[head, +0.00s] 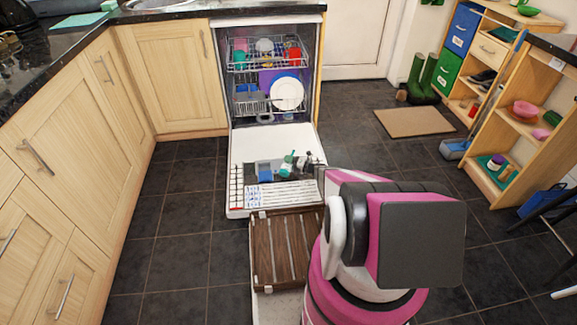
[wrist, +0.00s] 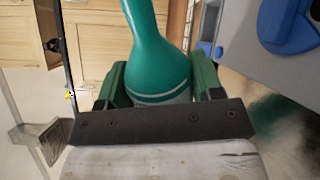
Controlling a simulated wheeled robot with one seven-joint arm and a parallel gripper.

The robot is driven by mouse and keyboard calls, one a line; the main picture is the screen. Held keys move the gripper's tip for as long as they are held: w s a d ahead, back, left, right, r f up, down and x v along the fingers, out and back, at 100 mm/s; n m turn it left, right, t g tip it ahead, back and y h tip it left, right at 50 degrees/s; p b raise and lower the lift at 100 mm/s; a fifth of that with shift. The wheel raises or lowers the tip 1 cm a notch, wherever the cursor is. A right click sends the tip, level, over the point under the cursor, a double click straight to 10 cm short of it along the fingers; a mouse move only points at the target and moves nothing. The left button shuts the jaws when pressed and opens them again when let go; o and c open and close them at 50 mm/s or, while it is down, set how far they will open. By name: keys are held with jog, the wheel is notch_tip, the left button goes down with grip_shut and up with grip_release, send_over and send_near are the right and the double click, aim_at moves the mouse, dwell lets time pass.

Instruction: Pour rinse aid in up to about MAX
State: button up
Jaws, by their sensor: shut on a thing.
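A teal-green bottle (wrist: 158,60) with a pale band near its wide end fills the middle of the wrist view. Its narrower neck runs out of the top of that picture, so its mouth is hidden. My gripper (wrist: 160,90) is shut on it, one dark green finger on each side. In the head view the small bottle (head: 287,158) is above the lowered dishwasher door, with my gripper (head: 302,164) to its right. A grey dispenser (head: 263,166) with a blue part (head: 265,176) is left of the bottle; a blue part (wrist: 285,25) also shows in the wrist view. No MAX mark is readable.
The dishwasher door (head: 255,140) lies open, and the loaded racks (head: 246,68) are inside. A brown slatted board (head: 283,250) lies in front of the door. Cabinets (head: 75,130) line the left; open shelves (head: 520,125) stand right.

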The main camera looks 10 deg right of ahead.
jog(key=shift+w+d+r+n, duration=0.1)
jog(key=shift+w+r+n, duration=0.05)
jog(key=shift+r+n, duration=0.35)
jog(key=r+n, duration=0.1)
jog(key=w+r+n, duration=0.1)
jog(key=r+n, duration=0.1)
jog(key=d+r+n, duration=0.1)
jog(key=r+n, duration=0.1)
jog(key=shift+w, duration=0.35)
